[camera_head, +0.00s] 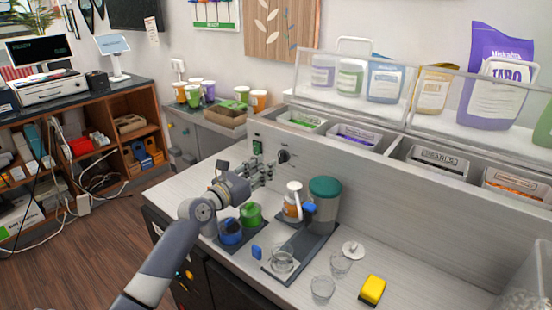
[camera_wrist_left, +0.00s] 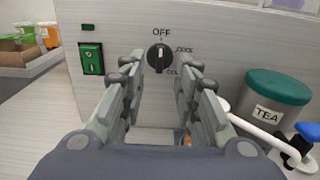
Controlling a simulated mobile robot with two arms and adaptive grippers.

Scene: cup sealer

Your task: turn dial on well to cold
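The black dial (camera_head: 283,156) is on the pale front panel of the well. In the left wrist view the dial (camera_wrist_left: 159,56) has "OFF" above it and smaller labels to its right and lower right, the lower one partly covered by a finger. Its white mark points up towards "OFF". My left gripper (camera_head: 263,170) is in front of the panel. In the left wrist view the gripper (camera_wrist_left: 160,72) is open, with the dial between its fingertips in the picture; I cannot tell whether they touch it. My right gripper is not in view.
A green switch (camera_wrist_left: 91,60) is on the panel left of the dial. Glasses (camera_head: 322,289) stand nearer the front.

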